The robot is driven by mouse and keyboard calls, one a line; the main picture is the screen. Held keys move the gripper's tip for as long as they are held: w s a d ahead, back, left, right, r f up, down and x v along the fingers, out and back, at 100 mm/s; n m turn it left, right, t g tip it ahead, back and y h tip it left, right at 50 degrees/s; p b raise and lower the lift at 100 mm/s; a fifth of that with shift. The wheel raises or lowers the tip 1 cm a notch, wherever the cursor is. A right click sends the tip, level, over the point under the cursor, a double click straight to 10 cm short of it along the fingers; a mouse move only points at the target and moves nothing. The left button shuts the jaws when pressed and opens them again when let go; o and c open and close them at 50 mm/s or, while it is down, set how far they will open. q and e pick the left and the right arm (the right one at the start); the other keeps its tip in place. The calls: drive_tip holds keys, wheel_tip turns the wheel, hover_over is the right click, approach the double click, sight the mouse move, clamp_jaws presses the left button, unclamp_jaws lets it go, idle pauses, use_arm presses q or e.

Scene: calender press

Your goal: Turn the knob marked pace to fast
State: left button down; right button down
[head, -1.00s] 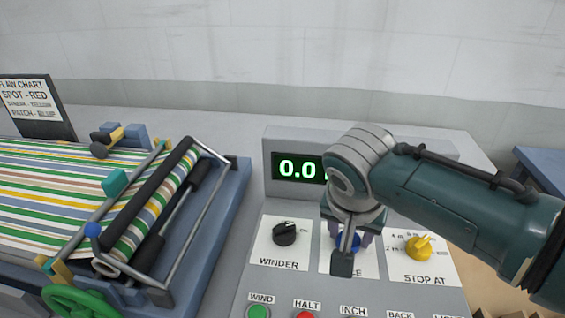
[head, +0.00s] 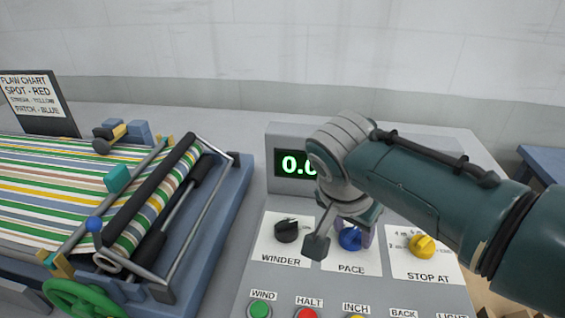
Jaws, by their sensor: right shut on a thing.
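The pace knob (head: 350,239) is blue and sits on a white plate marked PACE (head: 352,268), in the middle of the control panel. My right gripper (head: 357,234) comes down over it from above and is shut on the knob. The gripper and wrist hide the upper part of the plate, so its scale marks and the knob's setting cannot be read. My left gripper is not in view.
A black winder knob (head: 287,230) is left of the pace knob and a yellow stop-at knob (head: 422,245) is right. Push buttons, including green (head: 260,309) and red (head: 306,313), line the front. A partly hidden display (head: 292,164) stands behind. The striped roller machine (head: 150,215) is at left.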

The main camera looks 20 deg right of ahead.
drive_tip(key=shift+c, duration=1.5)
unclamp_jaws()
drive_tip(key=p+v, duration=0.2)
drive_tip(key=v, duration=0.8)
drive_tip(key=shift+d, duration=0.1)
